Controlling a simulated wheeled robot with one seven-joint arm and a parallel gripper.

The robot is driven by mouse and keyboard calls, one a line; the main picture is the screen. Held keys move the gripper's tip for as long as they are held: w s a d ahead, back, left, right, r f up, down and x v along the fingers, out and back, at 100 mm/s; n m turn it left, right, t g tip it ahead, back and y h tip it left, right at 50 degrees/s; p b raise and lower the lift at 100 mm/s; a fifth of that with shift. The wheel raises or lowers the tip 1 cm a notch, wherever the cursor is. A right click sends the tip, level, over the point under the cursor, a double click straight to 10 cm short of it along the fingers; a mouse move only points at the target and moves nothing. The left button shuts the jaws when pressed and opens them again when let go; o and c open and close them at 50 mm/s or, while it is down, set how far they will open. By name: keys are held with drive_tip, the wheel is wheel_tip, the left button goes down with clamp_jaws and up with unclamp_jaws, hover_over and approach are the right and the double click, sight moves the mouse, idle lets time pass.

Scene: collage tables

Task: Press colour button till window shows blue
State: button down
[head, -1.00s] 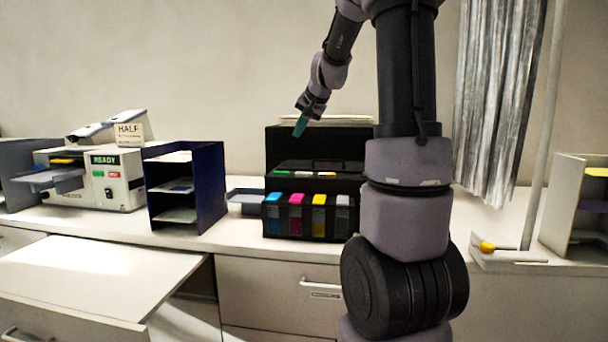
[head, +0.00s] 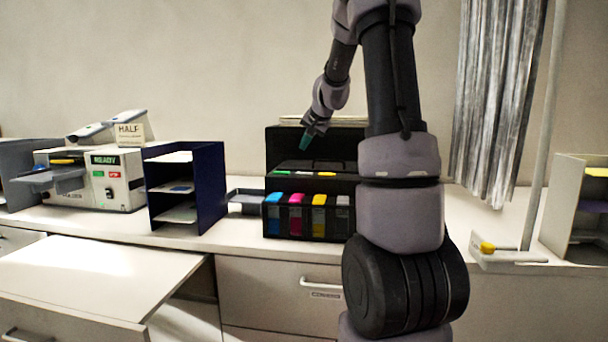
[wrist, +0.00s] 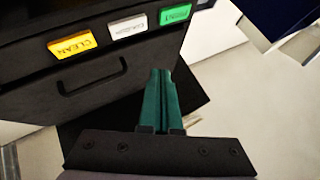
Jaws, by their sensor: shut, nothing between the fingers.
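A black printer (head: 355,150) stands on the counter. In the wrist view, its front (wrist: 30,85) carries a yellow CLEAN button (wrist: 72,44), a white button (wrist: 128,26) whose blurred label may read COLOUR, and a green button (wrist: 176,14). The buttons are tiny in the head view, where the white one (head: 304,173) sits in the middle. My gripper (head: 304,148) is shut and empty, its teal fingers pointing down above the buttons. In the wrist view the fingertips (wrist: 160,72) appear below the white and green buttons, apart from them. I cannot make out a colour window.
Cyan, magenta, yellow and grey ink tanks (head: 319,213) sit in the printer's lower front. A dark blue shelf rack (head: 210,190) stands to its left, with a white machine (head: 125,190) beyond. A drawer (head: 95,275) is open at the front left. A curtain (head: 495,100) hangs at right.

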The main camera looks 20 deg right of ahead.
sight(305, 173)
drive_tip(key=shift+f, duration=3.1)
drive_tip(key=shift+f, duration=0.1)
drive_tip(key=shift+f, duration=0.35)
drive_tip(key=shift+f, duration=0.4)
drive_tip(key=shift+r, duration=0.9)
drive_tip(key=shift+r, duration=2.5)
